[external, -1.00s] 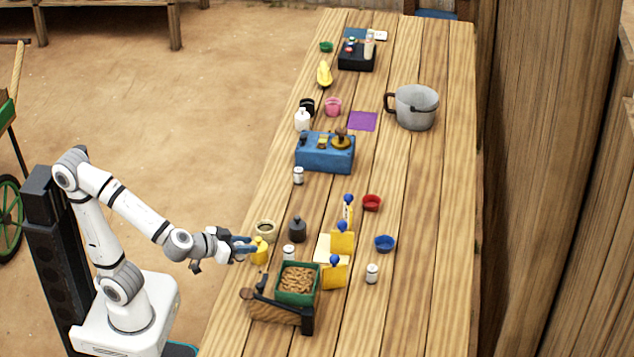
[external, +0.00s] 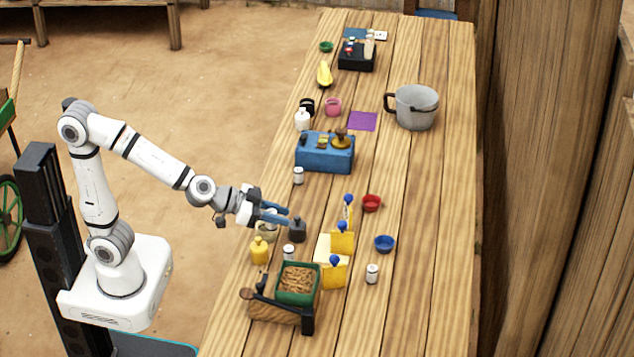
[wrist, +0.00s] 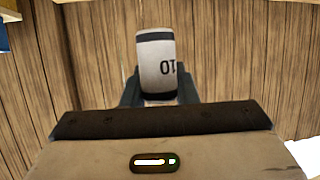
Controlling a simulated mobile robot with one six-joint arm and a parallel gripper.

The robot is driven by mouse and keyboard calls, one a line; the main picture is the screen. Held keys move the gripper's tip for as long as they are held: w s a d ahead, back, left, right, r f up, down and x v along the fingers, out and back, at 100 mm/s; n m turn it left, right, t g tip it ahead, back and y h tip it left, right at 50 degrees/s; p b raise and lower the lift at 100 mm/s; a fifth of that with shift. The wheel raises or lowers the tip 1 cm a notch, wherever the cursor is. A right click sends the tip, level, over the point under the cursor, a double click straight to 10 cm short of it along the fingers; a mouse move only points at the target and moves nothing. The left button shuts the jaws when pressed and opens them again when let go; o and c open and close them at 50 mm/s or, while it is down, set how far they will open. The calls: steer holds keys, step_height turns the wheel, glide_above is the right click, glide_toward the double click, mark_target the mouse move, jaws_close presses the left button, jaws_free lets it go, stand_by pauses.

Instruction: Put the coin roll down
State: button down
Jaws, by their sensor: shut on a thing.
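The coin roll (wrist: 157,65) is a white cylinder with dark bands and a "10" on its side. In the wrist view it stands between my fingers, and my gripper (wrist: 159,92) is shut on it. In the external view my gripper (external: 287,216) is above the near left part of the wooden table (external: 430,250), over the beige bowl and the dark bottle. The held roll cannot be made out there. Similar white cylinders stand on the table, one by the blue box (external: 298,175), one by the green tray (external: 289,251) and one at the right (external: 372,273).
A dark bottle (external: 298,231), beige bowl (external: 264,231) and yellow bottle (external: 259,252) crowd the area below. Yellow blocks (external: 342,241) and a green tray (external: 298,299) lie nearer. A blue box (external: 316,158) stands farther off. The table's right side is mostly clear.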

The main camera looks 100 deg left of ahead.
steer(key=m+h+p, duration=0.1)
steer(key=p, duration=0.1)
steer(key=w+d+m+h+p, duration=0.1)
steer(key=p, duration=0.2)
steer(key=shift+w+d+r+p, duration=0.2)
steer(key=shift+d+r+p, duration=0.05)
steer(key=shift+r+p, duration=0.05)
steer(key=shift+h, duration=0.3)
steer(key=shift+f+p, duration=0.25)
steer(key=shift+p, duration=0.1)
steer(key=shift+f+b, duration=0.1)
steer(key=shift+b, duration=0.7)
steer(key=shift+y+b, duration=0.4)
steer(key=shift+b, duration=0.5)
